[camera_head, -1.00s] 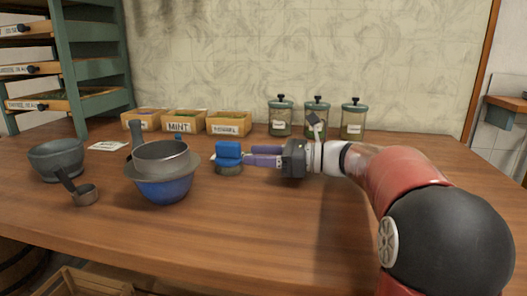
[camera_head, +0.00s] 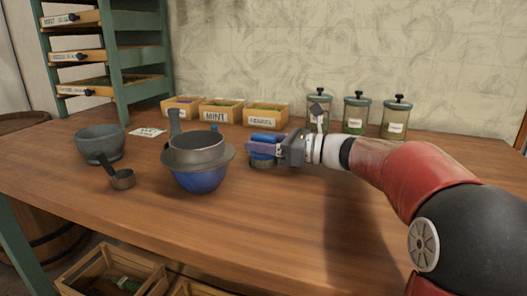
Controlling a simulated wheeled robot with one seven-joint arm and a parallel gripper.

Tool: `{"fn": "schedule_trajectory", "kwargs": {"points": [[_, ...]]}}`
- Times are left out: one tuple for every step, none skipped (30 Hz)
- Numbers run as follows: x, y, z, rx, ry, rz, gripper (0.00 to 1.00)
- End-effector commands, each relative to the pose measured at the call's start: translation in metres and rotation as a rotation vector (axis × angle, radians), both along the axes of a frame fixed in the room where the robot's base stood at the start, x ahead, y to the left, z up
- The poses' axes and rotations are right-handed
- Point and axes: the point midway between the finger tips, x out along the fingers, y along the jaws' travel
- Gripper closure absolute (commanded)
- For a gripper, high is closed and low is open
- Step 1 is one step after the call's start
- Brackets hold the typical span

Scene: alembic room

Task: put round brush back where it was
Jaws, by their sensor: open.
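My gripper (camera_head: 258,147) comes in level from the right and is open.
A grey pan sits in a blue bowl (camera_head: 199,181) just left of the brush. A grey mortar (camera_head: 100,147) and a small scoop (camera_head: 122,179) stand farther left. Labelled wooden boxes (camera_head: 221,115) and lidded jars (camera_head: 356,118) line the back. The front right tabletop is clear.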

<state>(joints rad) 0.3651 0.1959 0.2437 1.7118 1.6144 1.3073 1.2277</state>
Motion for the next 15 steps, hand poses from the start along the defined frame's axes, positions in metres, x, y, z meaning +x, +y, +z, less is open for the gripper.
{"fn": "schedule_trajectory", "kwargs": {"points": [[0.0001, -0.0003, -0.0001, 0.000, 0.000, 0.000, 0.53], [0.0001, -0.0004, -0.0001, 0.000, 0.000, 0.000, 0.53], [0.0000, -0.0004, -0.0002, 0.000, 0.000, 0.000, 0.53], [0.0000, -0.0004, -0.0002, 0.000, 0.000, -0.001, 0.54], [0.0000, -0.0005, -0.0002, 0.000, 0.000, -0.001, 0.58], [0.0000, -0.0005, -0.0002, 0.000, 0.000, -0.001, 0.63], [0.0001, -0.0007, -0.0002, 0.000, 0.000, -0.001, 0.67], [0.0001, -0.0007, -0.0002, 0.000, 0.000, -0.001, 0.71], [0.0000, -0.0008, -0.0002, 0.000, 0.000, -0.001, 0.76], [0.0000, -0.0008, -0.0002, 0.000, 0.000, -0.001, 0.80], [0.0000, -0.0008, -0.0002, 0.000, 0.000, -0.001, 0.84], [0.0000, -0.0009, -0.0002, 0.000, 0.000, -0.001, 0.89], [0.0000, -0.0009, -0.0002, 0.000, 0.000, -0.001, 0.93], [0.0000, -0.0009, -0.0002, 0.000, 0.000, -0.001, 0.97], [0.0000, -0.0009, -0.0003, -0.001, 0.000, -0.001, 1.00]]}}
